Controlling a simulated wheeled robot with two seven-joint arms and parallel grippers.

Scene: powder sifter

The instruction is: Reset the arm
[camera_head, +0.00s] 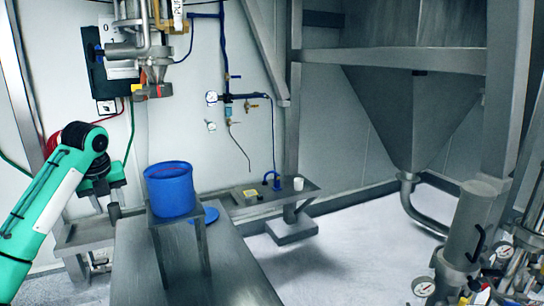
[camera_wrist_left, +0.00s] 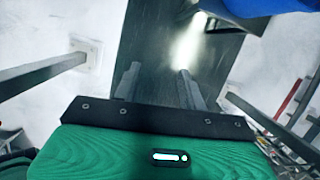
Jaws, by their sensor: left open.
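My left arm (camera_head: 50,205) is teal and comes in from the left in the head view, bent at a dark elbow-like joint. My left gripper (camera_head: 106,208) hangs below it, pointing down, left of the blue bucket (camera_head: 170,190) and apart from it. In the left wrist view the two fingers of this gripper (camera_wrist_left: 158,80) are spread, with nothing between them. A blue edge, probably the bucket's, shows at the top right of that view (camera_wrist_left: 268,8). My right gripper is in neither view.
The bucket stands on a metal stand (camera_head: 207,255) above a long grey bench (camera_head: 240,280). A sifter outlet (camera_head: 153,90) hangs above. A large hopper (camera_head: 415,110) is at right.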

